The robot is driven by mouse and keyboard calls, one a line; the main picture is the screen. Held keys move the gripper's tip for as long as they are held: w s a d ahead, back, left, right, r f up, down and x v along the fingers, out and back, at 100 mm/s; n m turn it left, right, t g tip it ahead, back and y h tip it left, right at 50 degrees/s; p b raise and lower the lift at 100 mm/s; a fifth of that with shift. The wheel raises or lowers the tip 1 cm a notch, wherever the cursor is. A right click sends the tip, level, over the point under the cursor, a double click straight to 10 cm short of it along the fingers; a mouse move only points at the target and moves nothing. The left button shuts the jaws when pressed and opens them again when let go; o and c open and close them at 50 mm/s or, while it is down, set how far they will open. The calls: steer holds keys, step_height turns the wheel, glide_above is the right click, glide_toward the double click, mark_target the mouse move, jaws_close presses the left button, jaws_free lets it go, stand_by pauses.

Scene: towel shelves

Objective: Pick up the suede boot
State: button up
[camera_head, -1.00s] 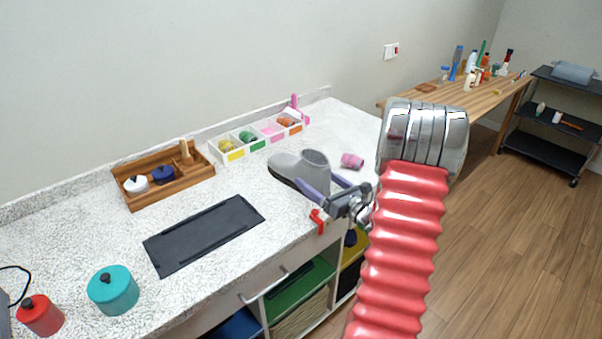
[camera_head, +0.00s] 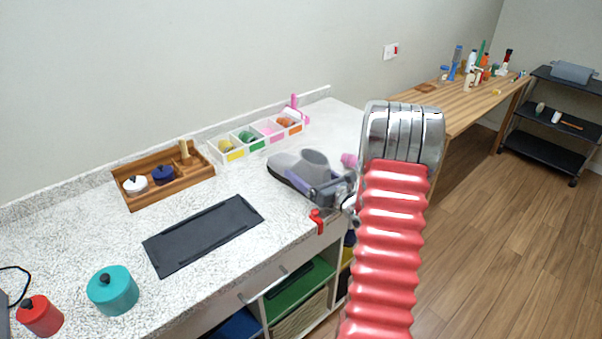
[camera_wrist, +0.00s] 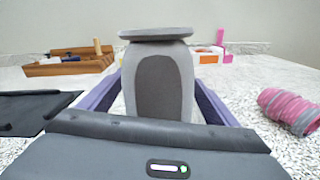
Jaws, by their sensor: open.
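The grey suede boot (camera_head: 312,160) stands upright on the speckled counter, its dark-soled toe pointing to the back left in the head view. In the wrist view the boot (camera_wrist: 158,85) fills the middle, its wide top rim uppermost. My gripper (camera_head: 305,188) is low over the counter at the boot, with its purple fingers open. In the wrist view one finger of my gripper (camera_wrist: 160,100) is on each side of the boot. The fingertips are hidden behind the boot, and I cannot tell if either finger touches it.
A pink roll (camera_wrist: 289,110) lies right of the boot. A small red object (camera_head: 317,219) is at the counter's front edge. A dark tray (camera_head: 205,235), a wooden box (camera_head: 140,200) and a white divided bin (camera_head: 235,154) stand to the left and behind. Counter between them is clear.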

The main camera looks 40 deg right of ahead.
steer(key=c, duration=1.4)
